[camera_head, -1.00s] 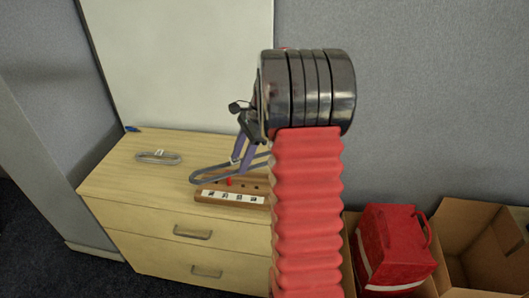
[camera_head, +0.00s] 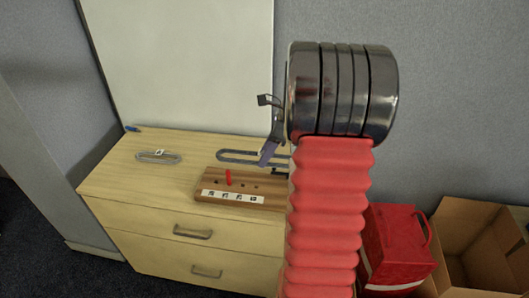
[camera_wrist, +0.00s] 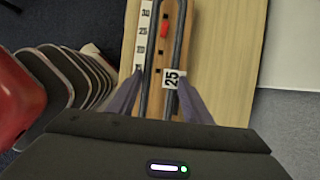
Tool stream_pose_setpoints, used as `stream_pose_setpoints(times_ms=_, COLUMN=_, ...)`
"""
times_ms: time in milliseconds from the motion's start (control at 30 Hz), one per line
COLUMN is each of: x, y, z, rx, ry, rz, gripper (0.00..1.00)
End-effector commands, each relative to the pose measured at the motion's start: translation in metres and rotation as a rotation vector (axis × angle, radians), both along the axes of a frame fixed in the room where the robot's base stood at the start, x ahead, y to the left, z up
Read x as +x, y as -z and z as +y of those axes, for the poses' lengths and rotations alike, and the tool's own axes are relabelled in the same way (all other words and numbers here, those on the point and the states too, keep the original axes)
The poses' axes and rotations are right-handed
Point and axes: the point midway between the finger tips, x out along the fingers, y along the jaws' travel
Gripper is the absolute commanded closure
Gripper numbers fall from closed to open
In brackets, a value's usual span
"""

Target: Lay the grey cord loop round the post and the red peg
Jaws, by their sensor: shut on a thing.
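My gripper (camera_wrist: 160,72) is shut on a grey cord loop (camera_wrist: 149,50) with a white tag marked 25. In the head view, one purple finger of my gripper (camera_head: 268,154) shows and the loop (camera_head: 236,161) stretches left from it, appearing behind the red peg. The red peg (camera_head: 228,177) stands upright in a wooden board (camera_head: 212,183). In the wrist view, the red peg (camera_wrist: 165,24) appears between the loop's two long strands; I cannot tell the loop's height above it. I cannot make out the post for certain; my arm hides the board's right end.
A second grey loop (camera_head: 143,157) with a white tag lies on the cabinet top (camera_head: 130,178), left of the board. A whiteboard (camera_head: 180,60) stands behind. A red bag (camera_head: 392,240) and an open cardboard box (camera_head: 458,215) are at the right.

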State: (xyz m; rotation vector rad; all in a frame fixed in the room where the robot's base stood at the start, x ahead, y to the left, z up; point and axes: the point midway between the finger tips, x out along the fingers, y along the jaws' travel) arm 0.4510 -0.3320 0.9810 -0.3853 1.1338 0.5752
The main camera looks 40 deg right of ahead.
Motion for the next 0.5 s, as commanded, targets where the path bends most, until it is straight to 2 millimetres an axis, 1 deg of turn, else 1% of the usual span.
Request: stream_pose_setpoints(times_ms=500, x=0.000, y=0.035, z=0.000, rx=0.000, ry=-0.001, rz=0.000, gripper=0.77)
